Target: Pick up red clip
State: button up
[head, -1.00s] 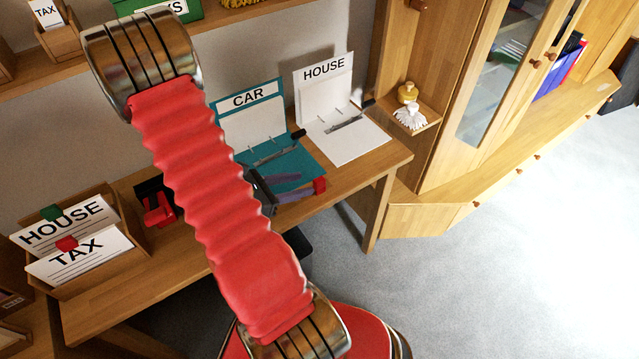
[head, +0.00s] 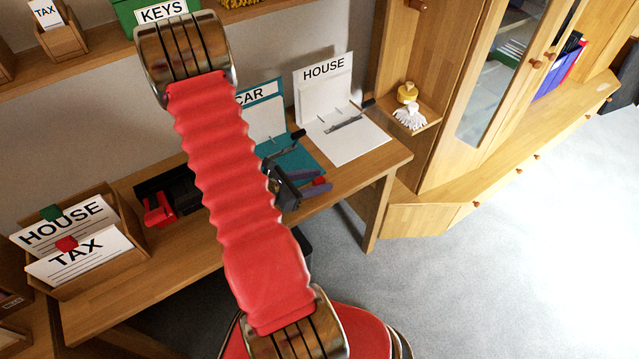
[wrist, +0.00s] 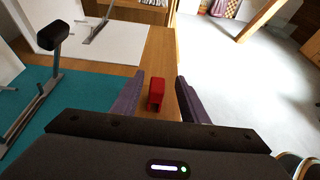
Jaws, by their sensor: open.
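A small red clip (wrist: 156,93) lies on the wooden desk by the front edge, right of the teal CAR binder (wrist: 66,110). In the wrist view it shows between the two purple fingers of my gripper (wrist: 160,80), nearer the left one, with gaps on both sides. My gripper is open and empty. In the head view my gripper (head: 321,180) is above the desk's right part, and the red clip (head: 319,181) is partly hidden by its fingers. Another red clip (head: 66,243) sits on the TAX card at the left.
A white HOUSE binder (head: 350,135) stands open at the desk's back right. A red tool (head: 158,210) and a wooden card box (head: 128,240) with a green clip (head: 50,212) are at the left. Open floor (head: 480,280) lies right of the desk (head: 180,255).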

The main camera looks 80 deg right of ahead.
aim_at(324, 179)
jog(key=shift+x, duration=2.6)
jog(key=shift+w+f, duration=0.1)
jog(key=shift+w, duration=0.05)
jog(key=shift+c, duration=0.6)
grip_shut()
